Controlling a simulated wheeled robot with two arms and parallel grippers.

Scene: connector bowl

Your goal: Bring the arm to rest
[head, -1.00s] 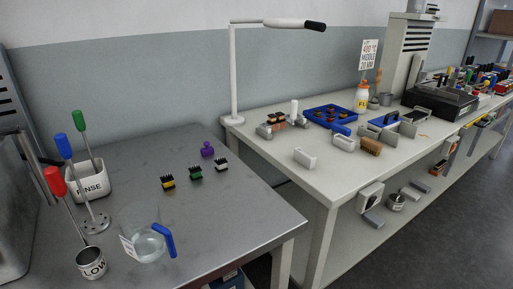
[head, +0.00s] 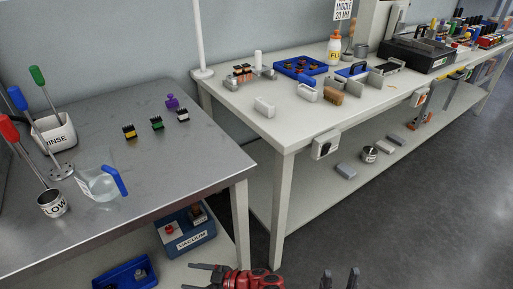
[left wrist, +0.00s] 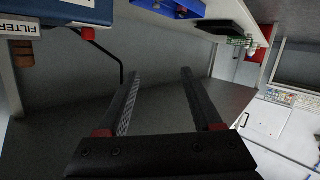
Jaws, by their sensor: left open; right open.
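My left gripper (head: 190,277) is at the bottom edge of the head view, with its dark fingers apart and pointing left. Part of my red arm shows beside it. In the left wrist view the left gripper (left wrist: 159,76) has its two long fingers wide apart with nothing between them. My right gripper (head: 340,274) shows only as two dark, separated fingertips at the bottom edge of the head view, with nothing seen between them. The rest of both arms is out of the picture.
A steel table (head: 150,185) at left holds a glass beaker (head: 98,185), a rinse pot (head: 55,133) and small connectors. A pale bench (head: 290,125) runs to the right. A vacuum box (head: 186,232) sits on the lower shelf. The floor at right is clear.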

